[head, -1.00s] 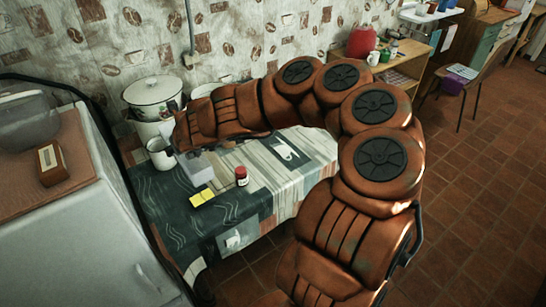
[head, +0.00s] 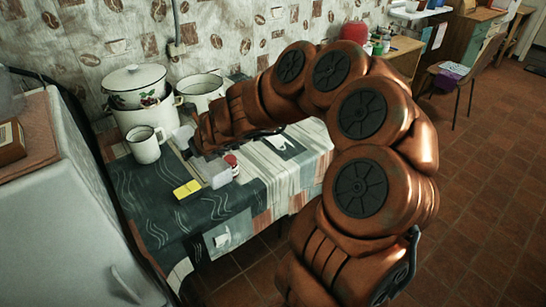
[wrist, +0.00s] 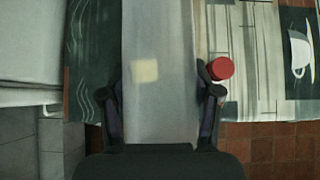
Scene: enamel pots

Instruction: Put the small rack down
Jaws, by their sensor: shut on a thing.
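The small rack (wrist: 158,50) is a pale grey, see-through-looking piece. In the wrist view it runs long between the two dark fingers of my gripper (wrist: 160,100), which is shut on it. In the head view the rack (head: 214,173) shows as a pale block at the end of my arm, over the cloth-covered table (head: 150,205). My gripper (head: 205,150) is mostly hidden there by the arm. I cannot tell whether the rack's underside touches the table.
A red-lidded jar (head: 232,163) stands close beside the rack; its lid shows in the wrist view (wrist: 221,68). A yellow block (head: 187,189) lies in front. A white mug (head: 145,146), a lidded pot (head: 135,85) and an open pot (head: 201,88) stand behind. The near table is clear.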

